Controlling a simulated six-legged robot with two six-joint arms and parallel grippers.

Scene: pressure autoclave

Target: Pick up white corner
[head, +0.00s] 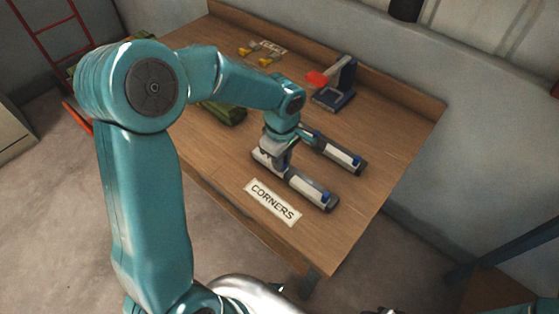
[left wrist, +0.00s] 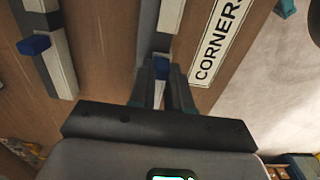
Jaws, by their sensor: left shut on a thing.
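Two white corners with dark grey edges and blue knobs are at the front of the wooden table. My left gripper (head: 279,152) is shut on the nearer white corner (head: 309,187), near its back end. In the left wrist view, the fingers (left wrist: 161,85) close around this piece by its blue knob. I cannot tell whether it still touches the table. The other white corner (head: 343,156) lies behind it, apart from the gripper. It also shows at the left of the left wrist view (left wrist: 58,57). My right gripper is not in view.
A white "CORNERS" label (head: 272,201) lies on the wooden table (head: 369,192) in front of the held piece. A blue stand with a red part (head: 333,88), yellow pieces (head: 265,60) and a green object (head: 226,112) are farther back. The table's right side is clear.

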